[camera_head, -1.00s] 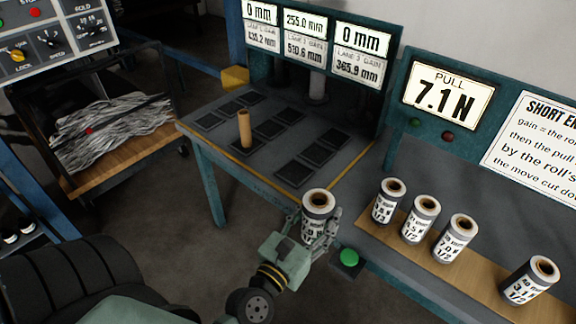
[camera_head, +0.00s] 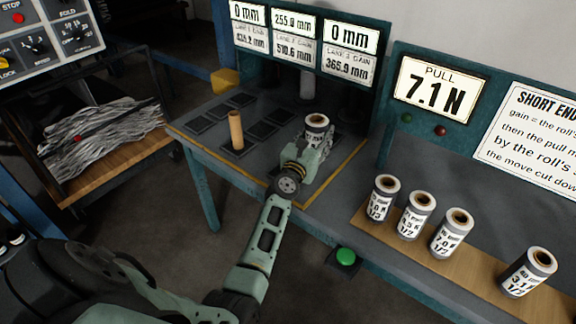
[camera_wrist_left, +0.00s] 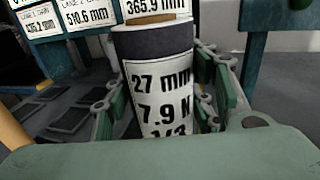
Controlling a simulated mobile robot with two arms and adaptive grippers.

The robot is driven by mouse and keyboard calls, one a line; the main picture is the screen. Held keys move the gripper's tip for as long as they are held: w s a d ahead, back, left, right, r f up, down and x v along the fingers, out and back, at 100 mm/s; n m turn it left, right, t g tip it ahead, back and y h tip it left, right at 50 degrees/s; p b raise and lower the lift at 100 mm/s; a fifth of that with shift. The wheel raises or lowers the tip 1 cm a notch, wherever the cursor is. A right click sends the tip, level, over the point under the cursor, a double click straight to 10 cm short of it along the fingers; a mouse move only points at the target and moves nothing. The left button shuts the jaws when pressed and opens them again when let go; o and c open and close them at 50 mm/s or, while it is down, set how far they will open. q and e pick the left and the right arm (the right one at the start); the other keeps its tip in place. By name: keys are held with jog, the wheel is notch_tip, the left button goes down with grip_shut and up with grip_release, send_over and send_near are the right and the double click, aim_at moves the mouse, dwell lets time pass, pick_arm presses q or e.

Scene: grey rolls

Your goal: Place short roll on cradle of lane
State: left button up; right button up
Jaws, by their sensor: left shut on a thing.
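My left gripper (camera_head: 314,144) is shut on a short grey roll (camera_head: 318,122) with a white label and a brown core. In the left wrist view the roll (camera_wrist_left: 160,85) stands upright between the green fingers, its label reading 27 mm and 7.9 N. The gripper holds it over the right part of the lane table (camera_head: 215,155), which has dark rectangular pads. I cannot tell whether the roll touches the table. The arm and roll hide part of the pads, and no cradle can be made out clearly. My right gripper is not in view.
A bare brown tube (camera_head: 236,130) stands upright on the lane table, left of the roll. Several labelled rolls stand on a wooden board (camera_head: 405,247) at right. A green button (camera_head: 345,257) sits at the front. Display panels (camera_head: 305,45) rise behind the lane table.

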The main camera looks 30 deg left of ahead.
pick_arm(q)
jog(key=a+f+b, duration=0.3)
jog(key=s+a+f+b, duration=0.1)
jog(key=a+f+b, duration=0.1)
jog(key=f+b, duration=0.1)
jog(key=s+a+f+b, duration=0.1)
jog(key=a+f+b, duration=0.2)
jog(key=b, duration=0.1)
jog(key=shift+s+a+f, duration=0.2)
jog(key=shift+a+f, duration=0.1)
jog(key=shift+r, duration=0.15)
jog(key=shift+f, duration=0.2)
jog(key=o, duration=1.3)
jog(key=shift+c, duration=0.2)
